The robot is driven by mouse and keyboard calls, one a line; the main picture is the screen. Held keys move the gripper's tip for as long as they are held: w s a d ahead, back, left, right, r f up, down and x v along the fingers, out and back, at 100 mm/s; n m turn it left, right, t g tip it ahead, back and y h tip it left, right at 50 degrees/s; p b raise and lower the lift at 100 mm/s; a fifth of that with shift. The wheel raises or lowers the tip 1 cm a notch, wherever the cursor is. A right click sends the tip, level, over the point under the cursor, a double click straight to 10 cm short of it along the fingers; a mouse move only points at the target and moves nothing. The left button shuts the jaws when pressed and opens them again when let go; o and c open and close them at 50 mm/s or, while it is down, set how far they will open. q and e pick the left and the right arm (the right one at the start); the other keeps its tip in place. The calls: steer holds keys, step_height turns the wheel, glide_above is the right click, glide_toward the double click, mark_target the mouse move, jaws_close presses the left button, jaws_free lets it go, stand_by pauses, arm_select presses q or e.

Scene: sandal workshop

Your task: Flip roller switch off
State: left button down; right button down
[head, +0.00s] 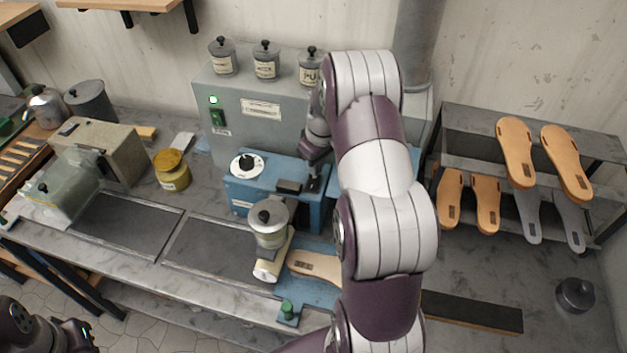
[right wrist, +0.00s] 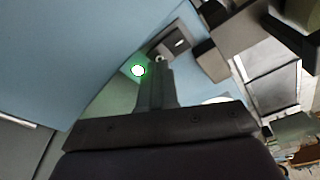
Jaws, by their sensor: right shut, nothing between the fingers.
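The blue roller machine (head: 262,205) stands mid-bench, with a white dial and a black block (head: 289,187) on top. My right gripper (head: 313,185) is at its top right, pointing down, shut and empty. In the right wrist view its closed fingers (right wrist: 158,64) point toward a small dark switch plate (right wrist: 175,43) beside a lit green lamp (right wrist: 138,70). I cannot tell whether the fingertips touch the switch, nor which way it is set. My left gripper (head: 78,336) is partly in view at the lower left, away from the bench; its fingers are unclear.
A grey cabinet (head: 240,108) with another lit green lamp (head: 213,99) stands behind. A yellow tin (head: 172,170) is to the left. A rack of soles (head: 590,145) is at right.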

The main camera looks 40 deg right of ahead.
steer(key=shift+f+b, duration=0.65)
steer(key=shift+f, duration=0.2)
stand_by(0.9)
steer(key=shift+r, duration=0.1)
step_height(320, 180, up, 7)
steer(key=p, duration=0.5)
stand_by(0.3)
